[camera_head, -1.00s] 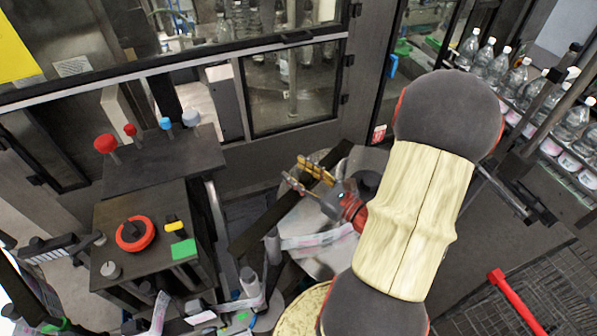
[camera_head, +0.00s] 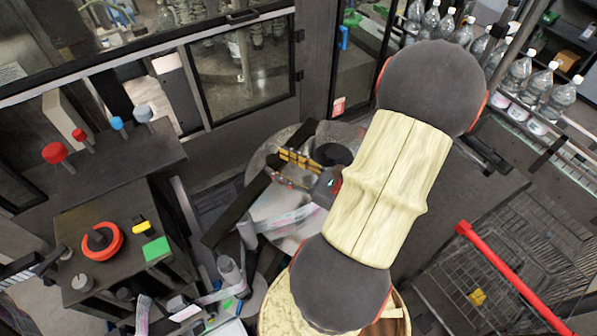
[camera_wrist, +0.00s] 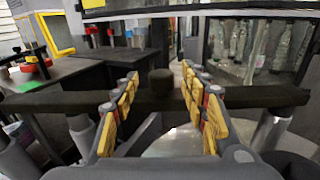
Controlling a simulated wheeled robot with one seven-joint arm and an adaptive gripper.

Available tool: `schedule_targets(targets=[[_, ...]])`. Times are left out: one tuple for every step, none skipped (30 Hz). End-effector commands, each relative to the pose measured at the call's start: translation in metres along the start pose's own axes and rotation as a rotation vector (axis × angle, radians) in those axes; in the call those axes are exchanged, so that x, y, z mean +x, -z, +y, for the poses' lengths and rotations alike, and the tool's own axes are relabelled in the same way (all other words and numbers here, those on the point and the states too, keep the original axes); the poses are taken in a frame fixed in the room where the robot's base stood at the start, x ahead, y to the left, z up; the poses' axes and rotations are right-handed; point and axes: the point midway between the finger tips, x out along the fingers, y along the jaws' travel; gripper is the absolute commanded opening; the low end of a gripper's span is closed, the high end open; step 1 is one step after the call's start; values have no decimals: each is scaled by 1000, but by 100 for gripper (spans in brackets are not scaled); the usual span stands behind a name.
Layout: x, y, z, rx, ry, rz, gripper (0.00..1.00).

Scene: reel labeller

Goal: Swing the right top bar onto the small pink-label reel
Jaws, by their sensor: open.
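A long dark bar (camera_head: 232,214) runs diagonally under my gripper in the head view, and in the wrist view the bar (camera_wrist: 60,101) crosses from side to side. A dark round knob (camera_wrist: 161,83) stands up from its middle. My gripper (camera_head: 279,166) is open, with yellow-padded fingers. In the wrist view its fingertips (camera_wrist: 159,73) lie either side of the knob, with no clear contact. A pale round disc (camera_head: 262,158) lies below the bar, largely covered by bar and arm. I cannot tell whether it is the small pink-label reel; no pink label shows clearly on it.
A label strip (camera_head: 290,219) runs beside the bar over grey rollers (camera_head: 229,271). A control box with a red dial (camera_head: 101,240) stands left. Glazed machine doors (camera_head: 243,73) close off the back. A red-handled cart (camera_head: 510,275) and bottles (camera_head: 519,75) are at right.

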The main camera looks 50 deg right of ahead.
Motion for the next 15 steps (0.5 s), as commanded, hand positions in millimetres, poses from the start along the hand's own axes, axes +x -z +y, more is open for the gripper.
schedule_targets(targets=[[-7,0,-2,0,6,0,44],[-11,0,-2,0,5,0,44],[-16,0,-2,0,6,-1,44],[-19,0,-1,0,5,-1,44],[-22,0,-1,0,5,-1,44],[-27,0,-1,0,5,-1,44],[-30,0,-1,0,5,-1,44],[-33,0,-1,0,4,-1,44],[-37,0,-1,0,4,-1,44],[-39,0,-1,0,3,0,44],[-42,0,-1,0,3,0,44],[-44,0,-1,0,3,0,44],[-46,0,-1,0,2,0,44],[-48,0,0,0,2,0,44],[-49,0,0,0,2,0,44]])
